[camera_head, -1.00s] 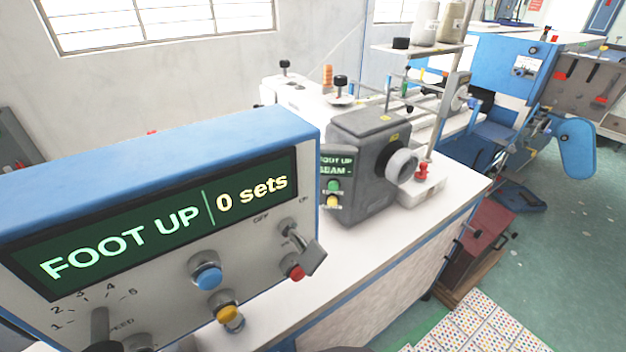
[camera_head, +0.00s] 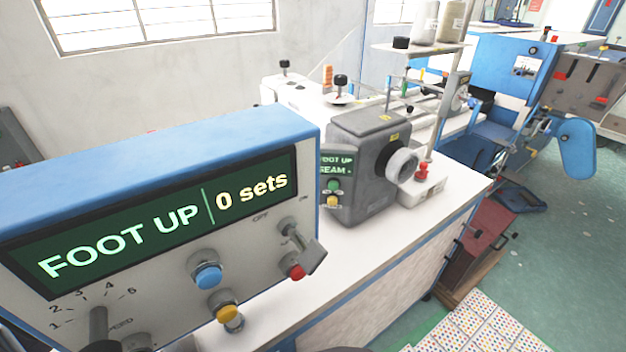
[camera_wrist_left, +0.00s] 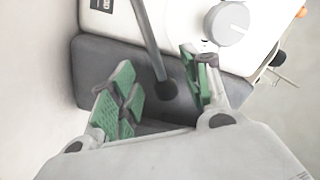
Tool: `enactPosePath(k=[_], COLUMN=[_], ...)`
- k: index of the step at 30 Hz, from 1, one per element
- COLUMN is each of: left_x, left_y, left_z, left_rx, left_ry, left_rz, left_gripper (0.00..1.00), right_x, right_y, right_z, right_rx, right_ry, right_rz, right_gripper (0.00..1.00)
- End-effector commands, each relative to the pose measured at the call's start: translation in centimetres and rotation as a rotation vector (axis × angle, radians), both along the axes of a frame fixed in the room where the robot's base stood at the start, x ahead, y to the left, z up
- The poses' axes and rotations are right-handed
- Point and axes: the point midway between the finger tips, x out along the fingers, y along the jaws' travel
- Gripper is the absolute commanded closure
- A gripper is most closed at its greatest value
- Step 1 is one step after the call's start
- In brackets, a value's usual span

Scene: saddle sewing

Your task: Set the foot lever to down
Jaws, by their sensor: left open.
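The control box (camera_head: 160,170) stands at the left in the head view, and its green display (camera_head: 150,225) reads "FOOT UP | 0 sets". In the left wrist view, my left gripper (camera_wrist_left: 158,88) is open, with green pads on both fingers. A grey rod with a dark round knob (camera_wrist_left: 167,91), which looks like the foot lever, reaches down between the fingers. The pads appear apart from the knob. I cannot make out this lever in the head view. My right gripper is in neither view.
The grey sewing machine head (camera_head: 365,165) stands on the white table (camera_head: 330,255) behind the box. The box front carries a toggle switch (camera_head: 303,247), a blue button (camera_head: 207,275) and a yellow button (camera_head: 228,315). A white housing with a grey dial (camera_wrist_left: 227,23) is close beyond the left fingers.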

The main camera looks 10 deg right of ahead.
Motion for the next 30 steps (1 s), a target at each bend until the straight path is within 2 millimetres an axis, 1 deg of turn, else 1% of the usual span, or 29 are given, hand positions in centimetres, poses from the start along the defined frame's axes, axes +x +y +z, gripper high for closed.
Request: enactPosePath(k=[1,7,20,30], left_x=[0.2,0.6,0.7,0.7], left_y=[-0.4,-1.4,-1.7,-1.7], left_z=[0.0,0.0,0.0,0.0], left_rx=[-0.001,0.000,0.001,0.000], left_ry=[0.000,0.000,0.000,0.000], left_rz=[-0.001,0.000,0.001,0.000], left_gripper=[0.53,0.53,0.53,0.96], right_x=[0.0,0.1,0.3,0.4], right_y=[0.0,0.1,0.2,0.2], right_z=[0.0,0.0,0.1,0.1], right_rx=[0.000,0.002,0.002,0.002], right_ry=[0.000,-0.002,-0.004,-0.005], right_rz=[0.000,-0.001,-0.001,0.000], right_gripper=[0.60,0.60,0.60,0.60])
